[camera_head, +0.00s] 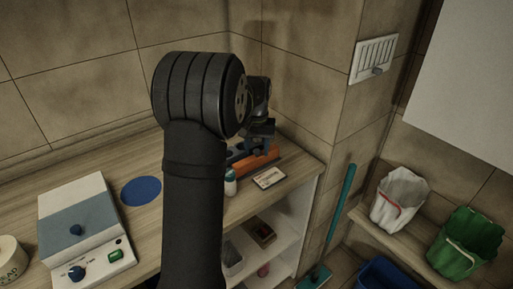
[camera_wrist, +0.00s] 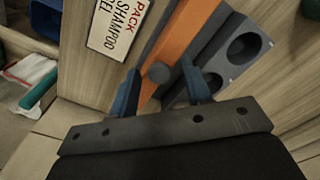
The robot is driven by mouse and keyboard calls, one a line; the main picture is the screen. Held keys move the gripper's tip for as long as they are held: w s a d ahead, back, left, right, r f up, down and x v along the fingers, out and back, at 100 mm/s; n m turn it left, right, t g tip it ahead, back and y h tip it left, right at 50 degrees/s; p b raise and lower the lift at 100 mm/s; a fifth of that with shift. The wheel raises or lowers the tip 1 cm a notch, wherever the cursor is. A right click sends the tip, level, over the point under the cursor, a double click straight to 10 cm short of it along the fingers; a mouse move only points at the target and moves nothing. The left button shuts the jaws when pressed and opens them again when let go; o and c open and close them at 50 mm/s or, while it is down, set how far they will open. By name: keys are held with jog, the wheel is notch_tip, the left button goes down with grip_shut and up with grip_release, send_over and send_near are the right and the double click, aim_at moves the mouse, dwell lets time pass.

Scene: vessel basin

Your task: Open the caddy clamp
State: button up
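The caddy (camera_wrist: 241,48) is a grey block with round holes, seen at the right of the wrist view. An orange bar (camera_wrist: 182,32) and a dark strip run along its side. A round dark knob (camera_wrist: 158,72), which looks like part of the clamp, sits on the orange bar. My gripper (camera_wrist: 162,84) is open, with one blue-grey finger on each side of the knob. I cannot tell whether either finger touches it. In the head view, the orange bar (camera_head: 262,160) shows at the counter's right end, with my gripper above it and my arm hiding part of the caddy.
A label card (camera_wrist: 117,22) reading "PACK SHAMPOO GEL" lies beside the orange bar. A small white bottle (camera_head: 230,183) stands close by the caddy. A blue disc (camera_head: 141,191) and a white-and-grey device (camera_head: 82,229) are farther left. The counter's right edge is near the card.

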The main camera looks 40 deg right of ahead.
aim_at(257, 150)
notch_tip(257, 150, up, 17)
jog(key=shift+r, duration=0.2)
dwell(0.5)
dwell(0.4)
notch_tip(257, 150, down, 18)
jog(key=shift+r, duration=0.25)
jog(key=shift+w, duration=0.15)
dwell(0.4)
